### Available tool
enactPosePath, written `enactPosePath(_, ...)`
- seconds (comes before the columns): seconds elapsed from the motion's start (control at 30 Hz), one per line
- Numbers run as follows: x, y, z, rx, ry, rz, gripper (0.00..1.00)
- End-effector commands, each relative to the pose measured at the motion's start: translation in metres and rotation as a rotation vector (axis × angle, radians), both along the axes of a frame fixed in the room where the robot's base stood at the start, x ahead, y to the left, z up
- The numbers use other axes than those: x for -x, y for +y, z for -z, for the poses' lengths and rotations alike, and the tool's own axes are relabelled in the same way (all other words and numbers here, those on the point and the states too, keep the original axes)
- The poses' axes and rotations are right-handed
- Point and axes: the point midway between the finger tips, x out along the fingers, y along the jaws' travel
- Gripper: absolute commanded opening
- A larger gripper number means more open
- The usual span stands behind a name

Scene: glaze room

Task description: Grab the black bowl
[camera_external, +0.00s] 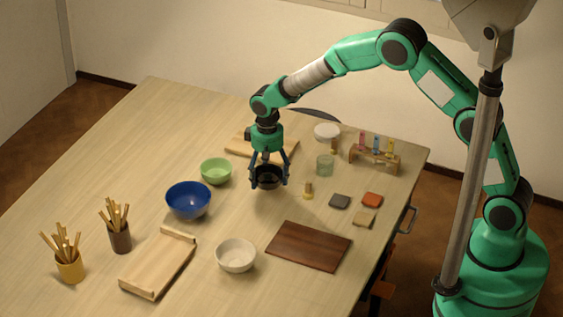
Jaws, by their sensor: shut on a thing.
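The black bowl (268,182) is on or just above the wooden table, near the middle of the picture. I cannot tell whether it touches the tabletop. My gripper (268,178) points down over it, with a dark finger on each side. The fingers are shut on the black bowl, and they cover parts of its sides.
A green bowl (216,171), a blue bowl (188,200) and a white bowl (236,255) stand left and in front. A dark brown board (308,246) lies at front right. A small brass-coloured piece (308,190) and a glass (325,165) stand to the right.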

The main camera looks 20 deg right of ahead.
Motion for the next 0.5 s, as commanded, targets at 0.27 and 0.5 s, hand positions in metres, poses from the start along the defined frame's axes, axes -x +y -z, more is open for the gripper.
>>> enactPosePath(0.27,-0.001,0.001,-0.046,-0.002,-0.002,0.000,0.47)
enactPosePath(0.5,0.000,0.000,-0.070,-0.001,-0.001,0.000,0.47)
